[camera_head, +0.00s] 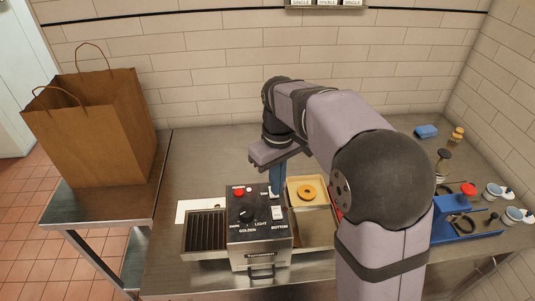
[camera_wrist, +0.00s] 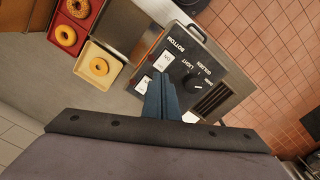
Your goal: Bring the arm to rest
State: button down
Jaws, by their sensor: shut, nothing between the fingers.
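My gripper (camera_head: 277,180) points down over the right side of the steel toaster (camera_head: 260,256), close to its switches. In the wrist view my gripper (camera_wrist: 165,82) shows as blue fingers closed together with nothing between them. The fingertips are near a white rocker switch (camera_wrist: 166,60) on the control panel; I cannot tell whether they touch it. My arm (camera_head: 340,125) is bent and reaches in from the right front.
A yellow tray (camera_head: 322,202) with a bagel (camera_head: 307,191) lies right of the toaster. A red tray (camera_wrist: 93,12) with bagels shows in the wrist view. A paper bag (camera_head: 95,125) stands left. A blue caddy (camera_head: 470,230) stands right.

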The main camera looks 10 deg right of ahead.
jog(key=s+d+f+m+b, duration=0.4)
jog(key=s+d+f, duration=0.2)
jog(key=f, duration=0.3)
jog(key=s+f+m, duration=0.2)
jog(key=s+f, duration=0.2)
jog(key=s, duration=0.8)
jog(key=s+a+f+n+g+b, duration=0.1)
jog(key=s+a+f+n+b, duration=0.1)
jog(key=f+b, duration=1.75)
jog(key=s+a+f+n+b, duration=0.2)
jog(key=f+b, duration=1.7)
jog(key=f, duration=0.2)
jog(key=w+d+f+m+b, duration=0.2)
jog(key=f+b, duration=1.3)
jog(key=b, duration=0.1)
jog(key=w+d+f+m+t+b, duration=0.1)
jog(key=d+f+m+b, duration=0.1)
jog(key=f+b, duration=1.4)
jog(key=shift+w+d+f, duration=0.2)
jog(key=shift+w+d, duration=0.15)
jog(key=shift+d, duration=0.05)
jog(key=shift+r, duration=0.1)
